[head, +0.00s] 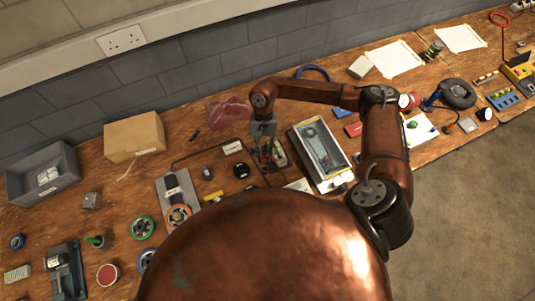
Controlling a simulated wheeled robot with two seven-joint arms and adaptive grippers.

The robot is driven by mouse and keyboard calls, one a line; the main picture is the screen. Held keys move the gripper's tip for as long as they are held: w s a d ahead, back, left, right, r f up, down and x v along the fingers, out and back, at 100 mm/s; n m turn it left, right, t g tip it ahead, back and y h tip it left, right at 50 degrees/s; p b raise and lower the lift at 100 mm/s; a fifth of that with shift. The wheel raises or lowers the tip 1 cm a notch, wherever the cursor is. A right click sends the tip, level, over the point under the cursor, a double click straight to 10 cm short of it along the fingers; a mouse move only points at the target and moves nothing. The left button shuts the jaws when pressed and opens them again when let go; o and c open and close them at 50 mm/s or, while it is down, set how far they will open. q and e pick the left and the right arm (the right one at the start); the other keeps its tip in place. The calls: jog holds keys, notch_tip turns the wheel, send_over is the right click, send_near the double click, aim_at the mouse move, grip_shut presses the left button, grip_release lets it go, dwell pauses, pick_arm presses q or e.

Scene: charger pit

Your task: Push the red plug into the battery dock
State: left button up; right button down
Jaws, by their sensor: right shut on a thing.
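My right gripper (267,158) reaches down from the end of the copper-coloured arm, close to the bench top. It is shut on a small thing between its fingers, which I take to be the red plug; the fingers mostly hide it. Right beside the fingers is a small pale and green device (280,154), possibly the battery dock, partly covered by the gripper. I cannot tell whether the plug touches it or is inside it. My left gripper is not in view.
A clear-topped case (322,152) stands just right of the gripper. A dark cable (196,153) runs over the bench from the left. A black round item (242,171) and a red bag (230,113) lie nearby. A cardboard box (134,137) and grey bin (42,172) stand left.

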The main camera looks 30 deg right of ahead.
aim_at(265, 162)
jog(key=shift+s+f+m, duration=0.15)
jog(key=shift+f+m, duration=0.15)
jog(key=shift+f, duration=0.8)
jog(key=shift+d+f+b, duration=0.1)
jog(key=shift+f+b, duration=0.35)
jog(key=shift+f, duration=1.35)
jog(key=shift+f+b, duration=0.15)
jog(key=shift+b, duration=0.15)
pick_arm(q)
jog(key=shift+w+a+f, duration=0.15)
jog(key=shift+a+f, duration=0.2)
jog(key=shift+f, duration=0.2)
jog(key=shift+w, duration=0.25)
